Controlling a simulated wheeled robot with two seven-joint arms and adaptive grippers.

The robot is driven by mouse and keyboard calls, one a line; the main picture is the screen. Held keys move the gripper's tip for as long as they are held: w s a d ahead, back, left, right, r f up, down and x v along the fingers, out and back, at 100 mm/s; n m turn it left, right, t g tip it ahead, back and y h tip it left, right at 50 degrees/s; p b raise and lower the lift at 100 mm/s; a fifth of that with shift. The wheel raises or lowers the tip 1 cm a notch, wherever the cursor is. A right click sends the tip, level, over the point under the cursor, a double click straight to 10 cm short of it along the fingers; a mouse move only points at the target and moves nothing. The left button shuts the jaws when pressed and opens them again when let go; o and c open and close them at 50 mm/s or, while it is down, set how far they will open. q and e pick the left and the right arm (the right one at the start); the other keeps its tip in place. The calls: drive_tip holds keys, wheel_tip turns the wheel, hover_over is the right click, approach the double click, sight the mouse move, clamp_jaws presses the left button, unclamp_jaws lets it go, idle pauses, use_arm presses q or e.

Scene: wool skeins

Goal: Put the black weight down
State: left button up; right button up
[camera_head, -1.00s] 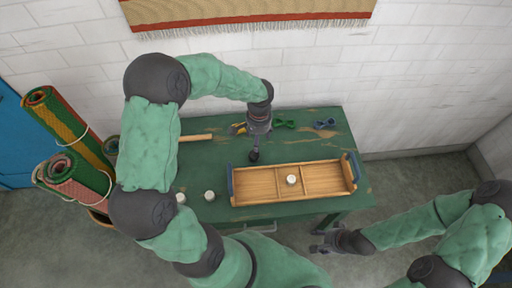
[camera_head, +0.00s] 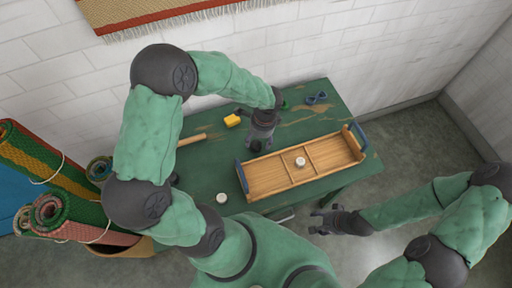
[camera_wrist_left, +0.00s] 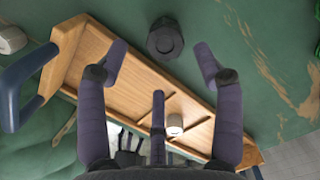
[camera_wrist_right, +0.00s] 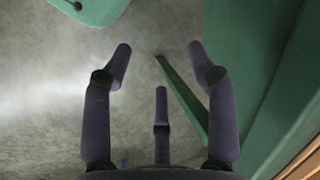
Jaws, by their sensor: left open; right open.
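The black weight (camera_wrist_left: 165,38) is a short dark cylinder in the left wrist view. It stands on the green table (camera_wrist_left: 205,20), beside the wooden tray's long side, with a small gap. My left gripper (camera_wrist_left: 161,52) is open, its fingers spread on either side of the weight without touching it. In the head view my left gripper (camera_head: 258,147) hangs over the table behind the wooden tray (camera_head: 262,178), and I cannot make out the weight there. My right gripper (camera_head: 322,222) is open and empty in front of the table; the right wrist view shows its spread fingers (camera_wrist_right: 157,55).
A white round piece (camera_head: 300,162) sits in the tray's middle; another (camera_head: 221,198) stands on the table to its left. A yellow block (camera_head: 232,121), a wooden stick (camera_head: 192,139) and a blue item (camera_head: 316,98) lie further back. Rolled rugs (camera_head: 60,185) stand left of the table.

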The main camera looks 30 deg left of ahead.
sight(256, 144)
use_arm(q)
drive_tip(key=f+b, duration=0.1)
drive_tip(key=f, duration=0.1)
drive_tip(key=a+f+b, duration=0.1)
drive_tip(key=f, duration=0.2)
drive_tip(key=shift+w+f+b, duration=0.15)
drive_tip(key=shift+f+b, duration=0.15)
drive_tip(key=shift+b, duration=0.1)
drive_tip(key=shift+r, duration=0.1)
clamp_jaws()
drive_tip(key=shift+r, duration=0.1)
drive_tip(key=shift+r+p, duration=0.3)
wheel_tip(256, 144, up, 2)
drive_tip(key=shift+r+p, duration=0.25)
drive_tip(key=shift+p, duration=0.6)
drive_tip(key=s+d+r+p, duration=0.5)
drive_tip(key=s+d+r, duration=0.4)
drive_tip(key=d+r, duration=0.15)
drive_tip(key=w+a+f+n+h, duration=0.1)
drive_tip(key=w+a+n, duration=0.3)
drive_tip(key=w+n, duration=0.8)
drive_tip(key=w, duration=0.3)
drive_tip(key=shift+f+n+g, duration=0.15)
drive_tip(key=shift+n+g, duration=0.15)
drive_tip(key=shift+g, duration=0.1)
